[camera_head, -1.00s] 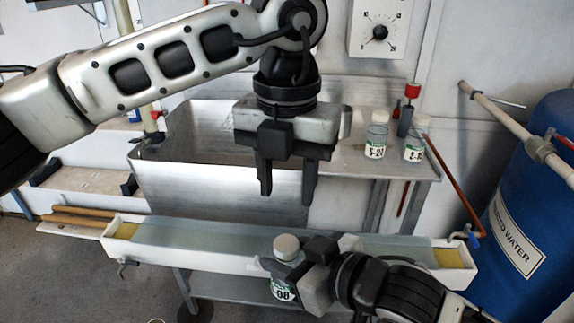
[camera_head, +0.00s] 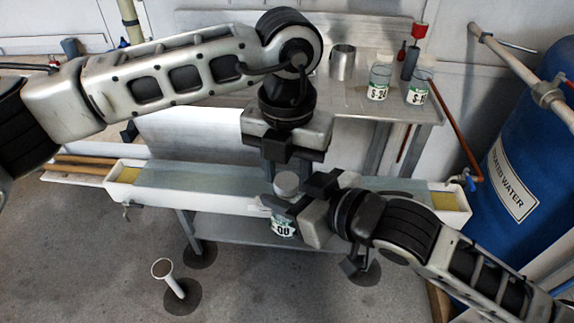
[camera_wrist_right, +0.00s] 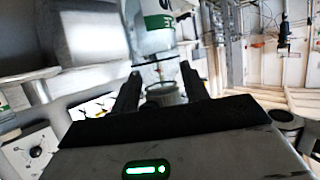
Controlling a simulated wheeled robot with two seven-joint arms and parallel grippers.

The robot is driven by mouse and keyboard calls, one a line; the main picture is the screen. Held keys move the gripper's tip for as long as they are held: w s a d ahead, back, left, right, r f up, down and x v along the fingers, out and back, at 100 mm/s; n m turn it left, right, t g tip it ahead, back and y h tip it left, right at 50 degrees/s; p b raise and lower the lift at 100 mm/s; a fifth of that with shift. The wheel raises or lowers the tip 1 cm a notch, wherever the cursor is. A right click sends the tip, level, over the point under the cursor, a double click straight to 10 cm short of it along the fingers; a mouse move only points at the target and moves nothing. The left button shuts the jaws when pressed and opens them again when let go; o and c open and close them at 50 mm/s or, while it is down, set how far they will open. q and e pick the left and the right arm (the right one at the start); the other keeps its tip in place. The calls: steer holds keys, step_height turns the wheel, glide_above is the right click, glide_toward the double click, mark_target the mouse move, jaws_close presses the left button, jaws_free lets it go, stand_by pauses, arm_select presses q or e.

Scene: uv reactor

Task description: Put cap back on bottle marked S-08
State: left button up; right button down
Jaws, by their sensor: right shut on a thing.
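My right gripper (camera_head: 300,205) is shut on a clear bottle (camera_head: 283,228) with a white and green label; the label reads something like 08, its first letter unclear. The bottle stands upright, with a pale grey cap-like top (camera_head: 286,184) above the fingers. In the right wrist view the bottle (camera_wrist_right: 155,25) appears upside down, with a grey round top (camera_wrist_right: 165,93) between the fingers. My left gripper (camera_head: 289,180) points down just behind or around that top; its fingers look apart. I cannot tell whether they touch it. Their tips are partly hidden.
Bottles S-24 (camera_head: 379,82) and another labelled one (camera_head: 418,88) stand on the metal bench by a red-topped thing (camera_head: 419,31). A metal cup (camera_head: 342,63) is left of them. A long white trough (camera_head: 200,200) lies below the grippers. A blue barrel (camera_head: 530,160) stands right.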

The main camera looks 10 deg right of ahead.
arm_select(q)
steer(key=c, duration=0.5)
steer(key=shift+c, duration=0.3)
steer(key=m, duration=0.9)
steer(key=shift+m, duration=0.4)
steer(key=o, duration=1)
steer(key=shift+o, duration=0.4)
steer(key=shift+d, duration=0.1)
steer(key=shift+s, duration=0.15)
